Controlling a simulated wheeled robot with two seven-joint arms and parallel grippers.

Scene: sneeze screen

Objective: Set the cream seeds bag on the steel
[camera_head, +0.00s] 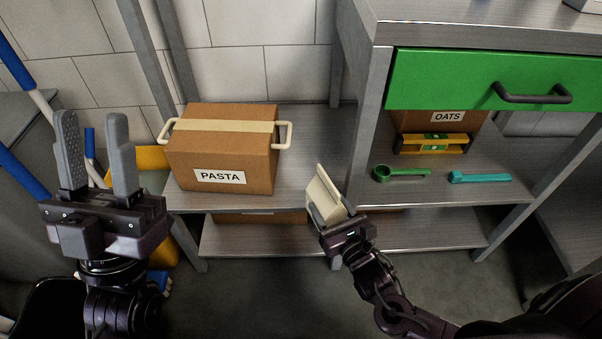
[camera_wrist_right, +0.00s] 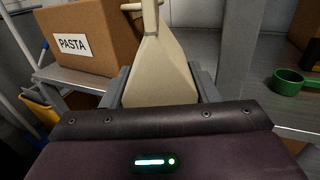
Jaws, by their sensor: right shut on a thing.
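The cream seeds bag (camera_head: 325,197) is held in my right gripper (camera_head: 333,210), at the front edge of the steel shelf (camera_head: 309,140), just right of the pasta box. In the right wrist view the bag (camera_wrist_right: 160,72) stands between the two fingers and tapers toward its top. I cannot tell in the head view whether the bag touches the shelf. No label on the bag is visible. My left gripper (camera_head: 96,155) is open and empty, fingers pointing up, left of the shelf.
A cardboard PASTA box (camera_head: 222,155) with cream handles fills the shelf's left part. A green scoop (camera_head: 402,173), a teal tool (camera_head: 480,177), a yellow level (camera_head: 432,144) and an OATS box (camera_head: 447,117) are at right, below a green drawer (camera_head: 490,78). Bare shelf lies between box and post.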

